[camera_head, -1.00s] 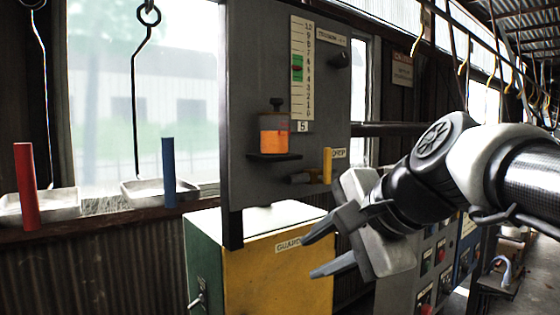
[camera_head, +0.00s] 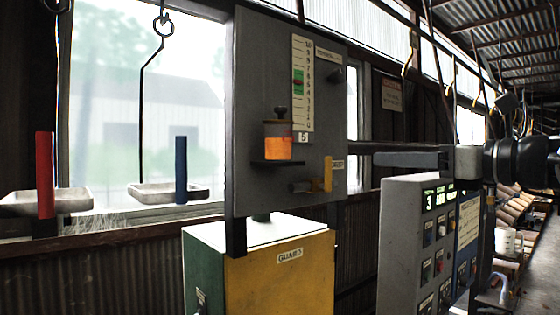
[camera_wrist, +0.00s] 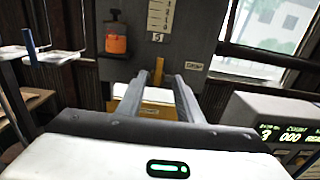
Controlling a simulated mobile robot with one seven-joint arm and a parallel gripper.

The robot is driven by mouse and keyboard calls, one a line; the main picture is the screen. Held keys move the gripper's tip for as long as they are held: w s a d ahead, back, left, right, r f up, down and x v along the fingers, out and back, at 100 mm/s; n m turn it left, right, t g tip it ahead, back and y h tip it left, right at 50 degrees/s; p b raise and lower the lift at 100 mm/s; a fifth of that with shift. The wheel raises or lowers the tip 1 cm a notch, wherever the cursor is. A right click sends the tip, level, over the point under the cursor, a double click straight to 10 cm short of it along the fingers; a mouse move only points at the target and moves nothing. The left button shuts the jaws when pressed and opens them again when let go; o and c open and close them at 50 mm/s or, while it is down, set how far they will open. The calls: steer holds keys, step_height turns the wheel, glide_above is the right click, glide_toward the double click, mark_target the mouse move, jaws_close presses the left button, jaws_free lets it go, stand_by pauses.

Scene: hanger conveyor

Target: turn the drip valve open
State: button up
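A small label, apparently "DRIP", sits just right of the lever. My gripper (camera_head: 378,159) points left toward the panel, to the right of the lever, with a gap between them in the head view. In the wrist view my gripper (camera_wrist: 159,75) is open and empty, and the yellow lever (camera_wrist: 159,68) shows between its two fingertips. The valve body is mostly hidden there.
An orange-filled oil cup (camera_head: 278,140) sits on the panel above the valve, beside a numbered scale (camera_head: 303,85). A yellow-green box (camera_head: 285,270) stands below. A grey control cabinet (camera_head: 405,235) stands right, under my gripper. Hanging trays (camera_head: 165,192) are at left.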

mark_target(330, 158)
steer(key=x, duration=1.7)
steer(key=shift+d+f, duration=0.1)
jaws_close()
